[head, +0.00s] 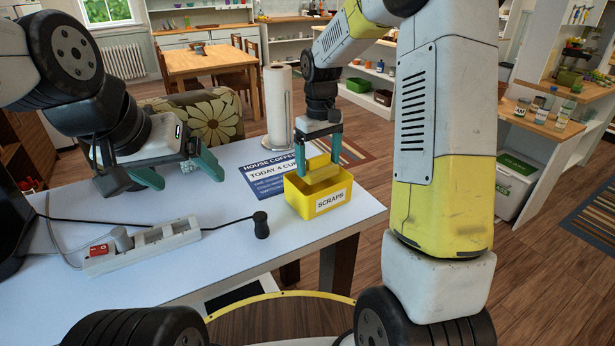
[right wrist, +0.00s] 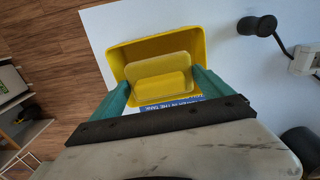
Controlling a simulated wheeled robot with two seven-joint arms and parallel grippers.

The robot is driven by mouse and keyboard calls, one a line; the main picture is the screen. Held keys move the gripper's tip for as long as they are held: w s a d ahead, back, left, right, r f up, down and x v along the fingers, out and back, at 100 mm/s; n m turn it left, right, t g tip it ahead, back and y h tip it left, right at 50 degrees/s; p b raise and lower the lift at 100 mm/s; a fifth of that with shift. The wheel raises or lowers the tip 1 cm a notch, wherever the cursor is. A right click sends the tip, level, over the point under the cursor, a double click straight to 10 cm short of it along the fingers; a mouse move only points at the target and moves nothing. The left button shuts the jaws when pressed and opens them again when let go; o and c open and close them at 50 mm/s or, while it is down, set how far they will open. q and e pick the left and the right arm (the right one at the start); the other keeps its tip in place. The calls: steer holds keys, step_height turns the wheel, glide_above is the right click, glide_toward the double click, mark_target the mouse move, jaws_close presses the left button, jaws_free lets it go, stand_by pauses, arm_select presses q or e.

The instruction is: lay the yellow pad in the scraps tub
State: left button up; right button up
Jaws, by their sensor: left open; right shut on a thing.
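The yellow scraps tub (head: 301,204), labelled SCRAPS, stands near the right end of the white table. My right gripper (head: 320,168) points down over the tub and is shut on the yellow pad (head: 322,173), which sits at the tub's opening. In the right wrist view the pad (right wrist: 160,84) is between the green fingers (right wrist: 160,82), with the tub's wall (right wrist: 150,47) around and beyond it. I cannot tell whether the pad touches the tub's floor. My left gripper (head: 182,180) is open and empty, above the table to the left.
A paper towel roll (head: 278,105) stands behind the tub. A blue printed sheet (head: 262,176) lies beside the tub. A power strip (head: 145,247) with a red switch and cables, and a small black object (head: 261,225), lie at the front left. The table (head: 225,260) is otherwise largely clear.

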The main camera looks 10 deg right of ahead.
mark_target(319, 157)
step_height(319, 157, down, 8)
stand_by(0.4)
steer(key=shift+f, duration=0.1)
steer(key=o, duration=1.5)
steer(key=shift+c, duration=0.2)
step_height(319, 157, up, 12)
steer(key=shift+s+r, duration=0.1)
steer(key=shift+r, duration=0.1)
steer(key=s+d+r+m+t+y, duration=0.1)
steer(key=s+d+r+m+t, duration=0.15)
steer(key=s+r, duration=0.65)
steer(key=s+m+t+y, duration=0.1)
steer(key=s+m+t, duration=0.1)
steer(key=s, duration=1.2)
steer(key=shift+s+r+t, duration=0.3)
steer(key=shift+s+t, duration=0.1)
steer(key=shift+t, duration=0.45)
